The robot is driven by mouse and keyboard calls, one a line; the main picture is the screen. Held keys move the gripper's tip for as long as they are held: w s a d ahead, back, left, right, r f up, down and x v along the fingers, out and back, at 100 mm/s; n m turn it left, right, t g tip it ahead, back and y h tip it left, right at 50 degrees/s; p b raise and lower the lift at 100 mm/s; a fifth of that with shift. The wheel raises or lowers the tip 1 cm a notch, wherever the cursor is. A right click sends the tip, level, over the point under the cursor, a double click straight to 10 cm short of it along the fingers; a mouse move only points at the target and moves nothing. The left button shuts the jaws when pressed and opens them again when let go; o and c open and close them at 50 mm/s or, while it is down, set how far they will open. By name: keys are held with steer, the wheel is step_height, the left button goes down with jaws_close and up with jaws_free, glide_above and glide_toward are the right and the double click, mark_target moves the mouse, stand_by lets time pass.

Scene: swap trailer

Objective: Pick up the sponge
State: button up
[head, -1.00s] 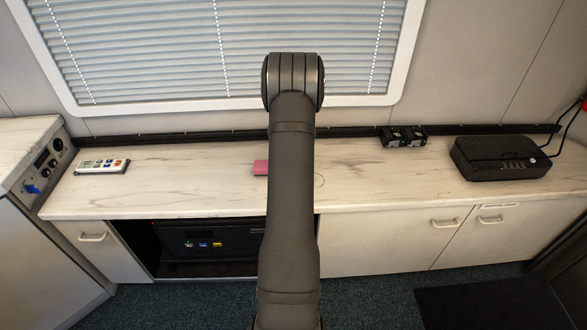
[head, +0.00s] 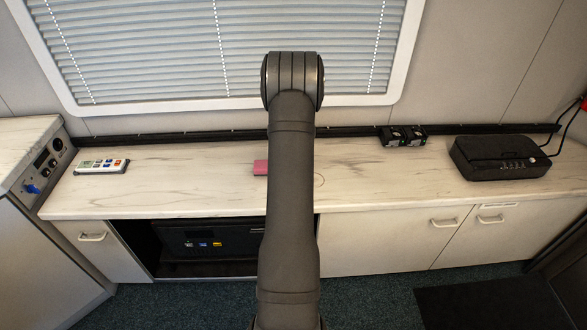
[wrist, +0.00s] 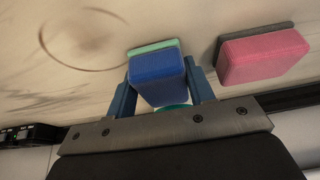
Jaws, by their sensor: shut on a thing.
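In the wrist view, my gripper (wrist: 162,88) is shut on a blue sponge (wrist: 160,80) with a pale green layer, one finger on each side of it. I cannot tell whether the blue sponge touches the counter. A pink sponge (wrist: 262,55) with a dark grey layer lies to the right of my gripper, apart from it. In the head view, the pink sponge (head: 260,166) shows just left of my arm. My arm hides the blue sponge and my gripper there.
The pale counter (head: 200,180) has a remote (head: 101,166) at the left, small black boxes (head: 403,136) at the back, and a black case (head: 499,158) at the right. A window with blinds (head: 170,50) is behind.

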steer(key=v, duration=0.3)
steer(key=shift+w, duration=0.1)
steer(key=s, duration=1.7)
